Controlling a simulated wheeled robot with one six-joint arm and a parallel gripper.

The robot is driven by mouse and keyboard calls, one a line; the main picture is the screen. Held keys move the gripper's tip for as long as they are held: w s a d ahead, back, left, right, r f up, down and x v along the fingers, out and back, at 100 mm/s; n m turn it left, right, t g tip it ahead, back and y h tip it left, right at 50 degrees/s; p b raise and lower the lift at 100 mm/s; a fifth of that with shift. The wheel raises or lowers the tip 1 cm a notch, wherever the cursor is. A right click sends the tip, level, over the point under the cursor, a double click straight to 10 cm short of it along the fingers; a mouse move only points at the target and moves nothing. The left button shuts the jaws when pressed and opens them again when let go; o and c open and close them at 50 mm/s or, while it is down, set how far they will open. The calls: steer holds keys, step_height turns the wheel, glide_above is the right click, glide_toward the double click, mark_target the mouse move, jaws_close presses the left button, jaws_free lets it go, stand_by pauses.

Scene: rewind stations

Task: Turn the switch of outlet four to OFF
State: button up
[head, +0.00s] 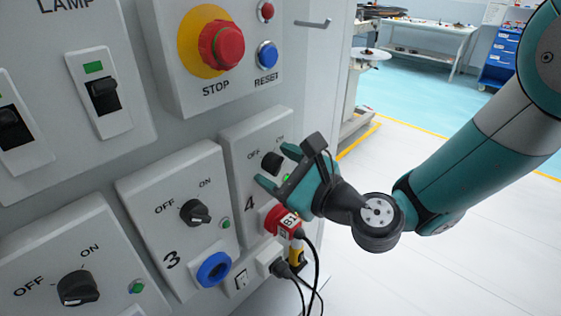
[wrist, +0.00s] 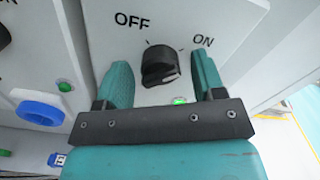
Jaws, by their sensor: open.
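The switch of outlet four (head: 272,163) is a black rotary knob on a grey panel (head: 238,137) marked OFF and ON. In the wrist view the knob (wrist: 160,66) sits between my two open teal fingers, apart from both. A green light (wrist: 180,101) glows below the knob. My gripper (head: 275,168) is open in front of the panel, its fingers on either side of the knob. In the head view my gripper hides part of the panel and the light.
The outlet three panel (head: 178,215) with its own black knob (head: 195,212) and blue socket (head: 214,269) is to the left. A red STOP button (head: 222,45) is above. Open floor lies to the right.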

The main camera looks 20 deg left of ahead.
steer(key=c, duration=0.9)
steer(key=n+b, duration=0.3)
steer(key=n, duration=0.1)
steer(key=shift+f+n, duration=0.1)
steer(key=shift+n, duration=0.3)
steer(key=n+b, duration=0.3)
steer(key=n, duration=0.1)
steer(key=shift+n, duration=0.3)
steer(key=n+b, duration=0.3)
steer(key=n, duration=0.1)
steer(key=shift+n+b, duration=0.3)
steer(key=shift+r+n+b, duration=0.2)
steer(key=shift+n+b, duration=1.5)
steer(key=shift+n, duration=0.3)
